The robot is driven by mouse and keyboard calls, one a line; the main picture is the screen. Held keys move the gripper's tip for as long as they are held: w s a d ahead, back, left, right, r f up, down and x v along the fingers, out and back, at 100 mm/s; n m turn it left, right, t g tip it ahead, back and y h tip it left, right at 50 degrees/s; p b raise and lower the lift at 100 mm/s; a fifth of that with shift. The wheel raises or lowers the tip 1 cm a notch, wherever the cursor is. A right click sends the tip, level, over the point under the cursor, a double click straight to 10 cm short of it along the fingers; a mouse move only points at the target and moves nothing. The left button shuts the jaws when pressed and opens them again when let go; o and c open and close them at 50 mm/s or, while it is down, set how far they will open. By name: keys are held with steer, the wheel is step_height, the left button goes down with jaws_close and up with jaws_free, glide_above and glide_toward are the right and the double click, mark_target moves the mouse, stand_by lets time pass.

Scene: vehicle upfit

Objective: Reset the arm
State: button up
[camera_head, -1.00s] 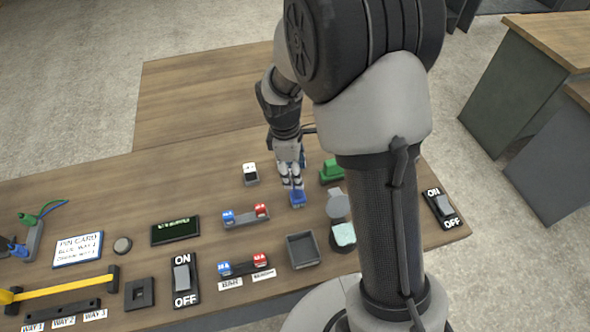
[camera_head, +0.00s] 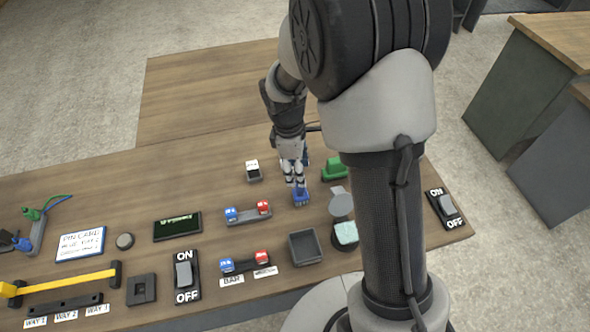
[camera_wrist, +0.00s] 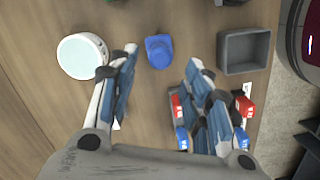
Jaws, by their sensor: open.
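My gripper (camera_head: 295,180) points down over the workbench, in the middle of the head view. Its fingers are spread and empty in the wrist view (camera_wrist: 161,62). A small blue part (camera_wrist: 159,51) sits on the wood between and just beyond the fingertips, with a gap on each side. It also shows just below the fingers in the head view (camera_head: 301,198). My arm hides part of the bench to the right.
A grey bin (camera_head: 305,247), a round pale-topped container (camera_head: 345,234) and a green part (camera_head: 334,168) stand near my gripper. Racks with red and blue pieces (camera_head: 248,215) lie to the left. The bench's back is clear.

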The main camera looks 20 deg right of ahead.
steer(key=s+d+r+m+t+b, duration=0.1)
steer(key=s+r+m+t+b, duration=0.3)
steer(key=s+r+m, duration=0.8)
steer(key=s+r+m+t+y+b, duration=0.1)
steer(key=s+r, duration=0.3)
steer(key=s, duration=0.6)
steer(key=shift+b, duration=0.3)
steer(key=shift+w, duration=0.1)
